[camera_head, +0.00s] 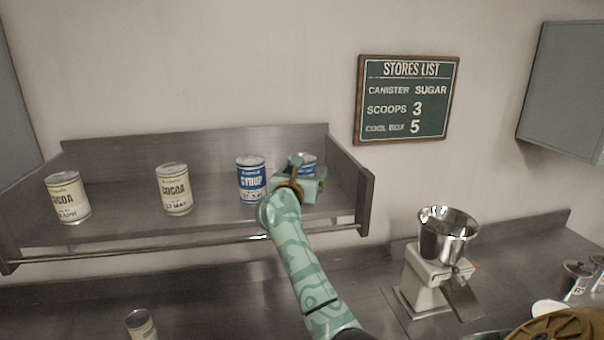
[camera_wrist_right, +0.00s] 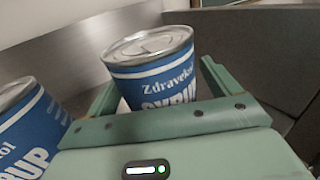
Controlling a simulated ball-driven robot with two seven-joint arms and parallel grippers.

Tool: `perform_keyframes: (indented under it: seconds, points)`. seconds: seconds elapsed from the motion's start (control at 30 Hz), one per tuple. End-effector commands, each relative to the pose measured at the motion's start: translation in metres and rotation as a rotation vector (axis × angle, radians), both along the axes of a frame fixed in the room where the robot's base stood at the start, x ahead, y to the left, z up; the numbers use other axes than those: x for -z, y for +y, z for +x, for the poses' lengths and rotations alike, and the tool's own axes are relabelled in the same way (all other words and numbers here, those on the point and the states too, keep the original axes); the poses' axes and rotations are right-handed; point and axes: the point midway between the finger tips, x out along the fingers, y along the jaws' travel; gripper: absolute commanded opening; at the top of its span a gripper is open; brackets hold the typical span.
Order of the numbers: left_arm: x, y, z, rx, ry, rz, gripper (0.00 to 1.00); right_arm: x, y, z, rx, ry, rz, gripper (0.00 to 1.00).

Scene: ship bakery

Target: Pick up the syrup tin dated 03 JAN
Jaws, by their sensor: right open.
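Two blue-and-white syrup tins stand upright on the steel shelf. The left syrup tin (camera_head: 251,177) shows its front in the head view, with a date strip too small to read surely. The right syrup tin (camera_head: 309,160) is mostly hidden behind my right gripper (camera_head: 300,172). In the right wrist view this right tin (camera_wrist_right: 150,72) stands between the two open green fingers; its lower label and date are hidden by the gripper body. I cannot tell whether the fingers touch it. The left tin (camera_wrist_right: 28,130) is outside the left finger. My left gripper is not in view.
Two cocoa tins, one at far left (camera_head: 68,197) and one nearer (camera_head: 174,189), stand on the shelf (camera_head: 120,207). The shelf's right end wall (camera_head: 349,180) is close to my gripper. A rail (camera_head: 190,240) runs below its front. A grinder (camera_head: 440,260) stands on the counter.

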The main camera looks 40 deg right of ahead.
Motion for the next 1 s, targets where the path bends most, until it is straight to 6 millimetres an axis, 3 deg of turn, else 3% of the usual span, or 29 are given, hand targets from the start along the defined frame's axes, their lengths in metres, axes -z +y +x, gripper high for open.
perform_keyframes:
  seconds: [0.3, 0.5, 0.57, 0.83, 1.0]
  points:
    - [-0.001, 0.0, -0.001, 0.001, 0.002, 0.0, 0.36, 0.002, -0.007, 0.005, 0.0, 0.001, 0.0, 0.88]
    - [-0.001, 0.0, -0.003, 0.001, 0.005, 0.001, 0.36, 0.002, -0.007, 0.005, 0.0, 0.001, 0.0, 0.33]
    - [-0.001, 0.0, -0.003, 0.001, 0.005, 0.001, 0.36, 0.0, -0.007, 0.005, 0.0, -0.001, -0.002, 0.21]
    - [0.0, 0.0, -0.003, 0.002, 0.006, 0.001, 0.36, -0.001, -0.007, 0.005, 0.0, -0.001, 0.0, 0.21]
    - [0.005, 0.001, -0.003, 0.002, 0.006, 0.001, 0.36, -0.014, -0.007, 0.005, 0.0, -0.005, 0.0, 0.21]
